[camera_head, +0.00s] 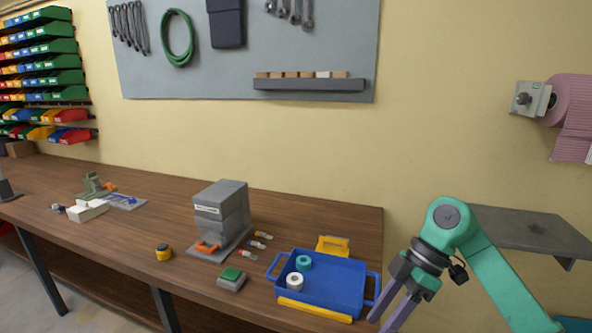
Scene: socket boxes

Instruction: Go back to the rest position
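My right gripper (381,322) is at the bottom, right of centre, at the end of a green arm. Its two purple fingers point down and stand apart, with nothing seen between them. It is beside the right end of the blue tray (345,291) in the picture; I cannot tell how high it is above the table. The lower tips are close to the frame's edge. My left gripper and arm are not in view.
The wooden table (150,200) carries a grey box stack (222,208), a green-topped box (231,279), a yellow-black round item (163,252) and small screwdriver-like pieces. The tray holds two tape rolls (295,281). A grey wall shelf (530,229) is behind my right arm.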

